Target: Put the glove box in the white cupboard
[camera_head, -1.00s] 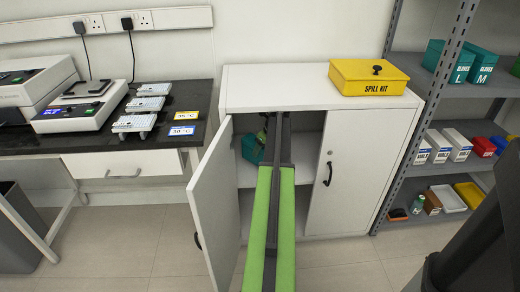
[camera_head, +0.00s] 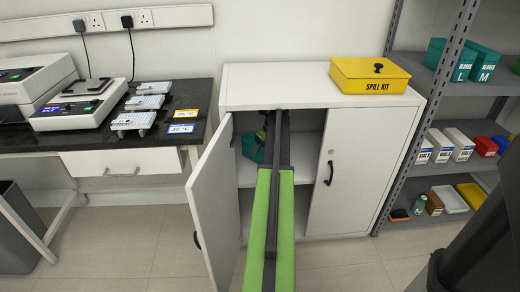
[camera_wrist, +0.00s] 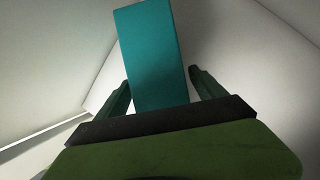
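The white cupboard (camera_head: 359,170) stands in the middle, with its left door (camera_head: 212,200) swung open and its right door closed. The teal glove box (camera_head: 251,148) is inside the upper left compartment, partly hidden behind my arm. In the wrist view the glove box (camera_wrist: 154,55) lies between the two fingers of my gripper (camera_wrist: 161,79). A narrow gap shows between the box and the right finger; the left finger is close to or touching it. My gripper looks open around the box. I cannot tell whether the box rests fully on the shelf.
A yellow spill kit (camera_head: 370,77) sits on the cupboard top. A dark bench (camera_head: 90,135) with lab devices stands left. A grey rack (camera_head: 455,90) stands right, holding teal glove boxes (camera_head: 480,68) and small boxes. The open door stands close to my arm's left.

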